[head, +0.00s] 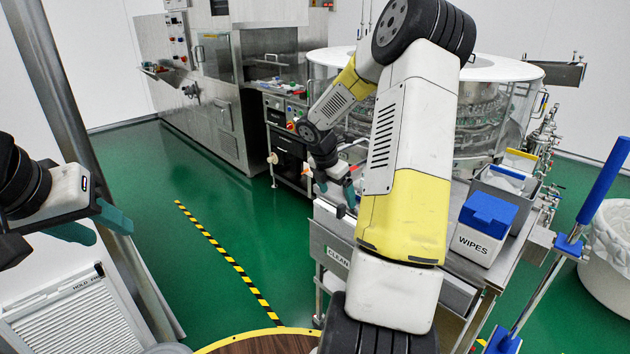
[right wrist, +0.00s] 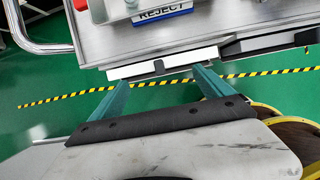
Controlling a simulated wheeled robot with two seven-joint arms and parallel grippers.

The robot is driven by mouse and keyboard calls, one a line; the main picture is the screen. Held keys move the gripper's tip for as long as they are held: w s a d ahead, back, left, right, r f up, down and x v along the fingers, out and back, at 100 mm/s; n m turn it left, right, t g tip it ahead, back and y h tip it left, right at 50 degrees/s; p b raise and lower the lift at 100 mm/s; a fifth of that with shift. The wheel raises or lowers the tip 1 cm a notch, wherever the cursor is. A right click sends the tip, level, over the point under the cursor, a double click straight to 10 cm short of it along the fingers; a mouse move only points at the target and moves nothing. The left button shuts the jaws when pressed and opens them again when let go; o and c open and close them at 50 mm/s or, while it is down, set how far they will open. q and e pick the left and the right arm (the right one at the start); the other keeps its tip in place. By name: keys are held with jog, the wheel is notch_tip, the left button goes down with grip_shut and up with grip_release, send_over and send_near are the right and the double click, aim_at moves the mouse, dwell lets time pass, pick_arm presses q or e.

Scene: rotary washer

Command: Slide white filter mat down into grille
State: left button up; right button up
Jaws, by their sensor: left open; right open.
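A pale framed panel (head: 70,322) with fine white slats or pleats stands at the lower left of the head view. Its top edge carries a label reading "HOLD" and more. I cannot tell the white filter mat apart from the grille here. My left gripper (head: 98,222) is open and empty, above the panel and apart from it. My right gripper (head: 338,185) is far from the panel, beside a steel trolley, partly behind my arm. In the right wrist view its teal fingers (right wrist: 158,88) are spread, with nothing visibly held, near a steel edge.
A steel table (head: 455,285) with a "CLEAN" label and a blue-lidded WIPES box (head: 487,228) stands right of centre. A steel post (head: 62,110) rises beside my left gripper. The right wrist view shows a REJECT sign (right wrist: 162,13). Green floor lies open centrally.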

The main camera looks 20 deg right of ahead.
aim_at(340, 206)
jog(key=shift+x, duration=3.3)
grip_shut()
jog(key=shift+r, duration=3.95)
notch_tip(340, 206, up, 8)
